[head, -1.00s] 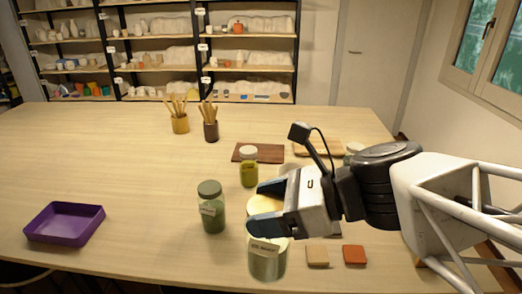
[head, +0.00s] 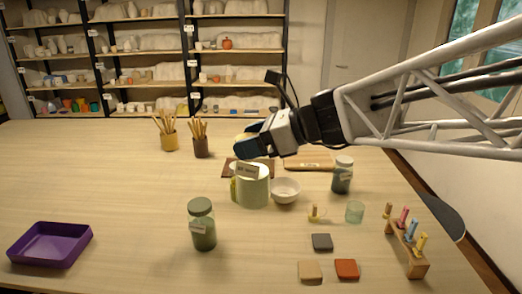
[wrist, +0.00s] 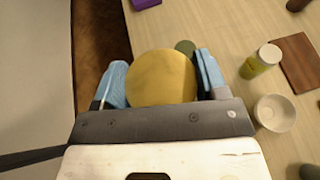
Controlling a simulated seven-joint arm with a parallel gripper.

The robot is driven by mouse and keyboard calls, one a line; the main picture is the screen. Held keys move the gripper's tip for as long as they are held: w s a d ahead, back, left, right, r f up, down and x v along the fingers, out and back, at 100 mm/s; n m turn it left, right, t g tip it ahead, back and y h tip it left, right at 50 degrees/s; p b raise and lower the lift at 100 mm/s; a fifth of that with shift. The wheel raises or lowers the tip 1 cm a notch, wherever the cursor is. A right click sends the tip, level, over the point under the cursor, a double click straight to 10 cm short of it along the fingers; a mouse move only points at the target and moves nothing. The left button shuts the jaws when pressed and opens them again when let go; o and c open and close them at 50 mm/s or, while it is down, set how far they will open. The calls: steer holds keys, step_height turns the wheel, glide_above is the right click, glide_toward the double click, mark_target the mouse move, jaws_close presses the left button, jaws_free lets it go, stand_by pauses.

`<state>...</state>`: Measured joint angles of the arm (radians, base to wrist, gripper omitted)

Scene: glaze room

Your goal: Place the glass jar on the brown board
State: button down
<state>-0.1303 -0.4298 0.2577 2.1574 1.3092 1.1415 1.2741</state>
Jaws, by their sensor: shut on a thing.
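The glass jar (head: 252,192) is large, with pale green contents, a label and a cream-yellow lid. My gripper (head: 243,146) is shut on its upper part, one blue finger covering part of the lid side. In the wrist view the round lid (wrist: 162,77) sits between both fingers (wrist: 163,86). The jar looks upright and raised above the table; its exact height is unclear. The brown board (head: 228,167) is dark and flat, partly hidden by the jar and gripper in the head view. In the wrist view it lies flat at right (wrist: 303,62), apart from the jar.
A yellow-green jar (wrist: 258,64) with a white lid stands near the board. Nearby are a white bowl (head: 285,191), a green-lidded jar (head: 202,230), a dark jar (head: 343,178), a lighter board (head: 308,163) and a peg rack (head: 408,252). The left middle table is clear.

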steer(key=w+a+m+t, duration=0.1)
steer(key=w+a, duration=0.2)
steer(key=w, duration=2.4)
steer(key=w+a+f+m+t, duration=0.1)
steer(key=w+f, duration=0.2)
steer(key=w, duration=0.8)
steer(key=w+a+f+t, duration=0.1)
steer(key=w+f, duration=0.3)
steer(key=w, duration=0.8)
steer(key=shift+h, duration=0.3)
steer(key=shift+s+f, duration=0.15)
steer(key=shift+f, duration=0.95)
steer(key=shift+s+f, duration=0.15)
steer(key=shift+f, duration=1)
steer(key=shift+f, duration=2.45)
steer(key=shift+f, duration=2.55)
